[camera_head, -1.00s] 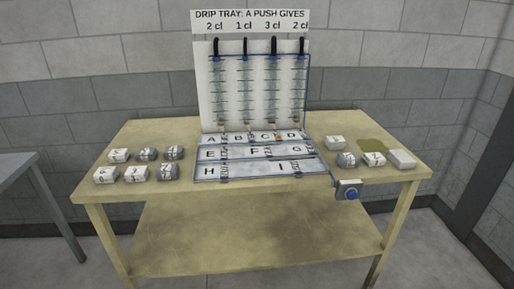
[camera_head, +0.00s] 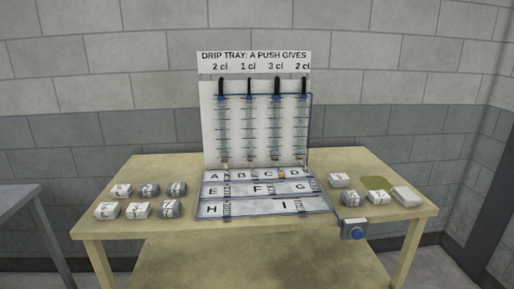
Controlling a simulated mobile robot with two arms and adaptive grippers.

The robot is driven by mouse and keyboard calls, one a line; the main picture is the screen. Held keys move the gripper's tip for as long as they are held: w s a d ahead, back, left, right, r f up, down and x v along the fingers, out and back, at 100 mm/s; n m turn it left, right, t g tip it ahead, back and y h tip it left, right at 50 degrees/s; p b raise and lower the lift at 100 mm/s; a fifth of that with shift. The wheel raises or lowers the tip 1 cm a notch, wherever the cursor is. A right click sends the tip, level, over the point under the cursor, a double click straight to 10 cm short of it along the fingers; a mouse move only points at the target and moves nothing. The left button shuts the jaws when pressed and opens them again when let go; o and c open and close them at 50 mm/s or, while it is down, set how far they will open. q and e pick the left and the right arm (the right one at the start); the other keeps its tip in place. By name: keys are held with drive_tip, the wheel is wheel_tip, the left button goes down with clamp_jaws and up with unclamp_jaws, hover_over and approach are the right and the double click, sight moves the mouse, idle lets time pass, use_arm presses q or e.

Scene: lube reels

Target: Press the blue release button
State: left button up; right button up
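The blue release button (camera_head: 355,233) sits on a small grey box (camera_head: 345,226) at the table's front edge, right of centre. A blue line runs from the drip tray's right side near the box. The drip tray (camera_head: 262,208) has sloped rows lettered A to I. Behind it stands a white board (camera_head: 212,130) with several clear tubes with black tops. A sign (camera_head: 254,61) above reads "DRIP TRAY: A PUSH GIVES 2 cl, 1 cl, 3 cl, 2 cl". A small orange spot shows near C and D. Neither gripper is in view.
The wooden table (camera_head: 150,240) carries several grey and white labelled blocks (camera_head: 139,210) on the left. More blocks (camera_head: 353,198) lie on the right, near a pale block (camera_head: 406,196) and an olive patch (camera_head: 374,183). A grey table (camera_head: 18,200) stands at far left.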

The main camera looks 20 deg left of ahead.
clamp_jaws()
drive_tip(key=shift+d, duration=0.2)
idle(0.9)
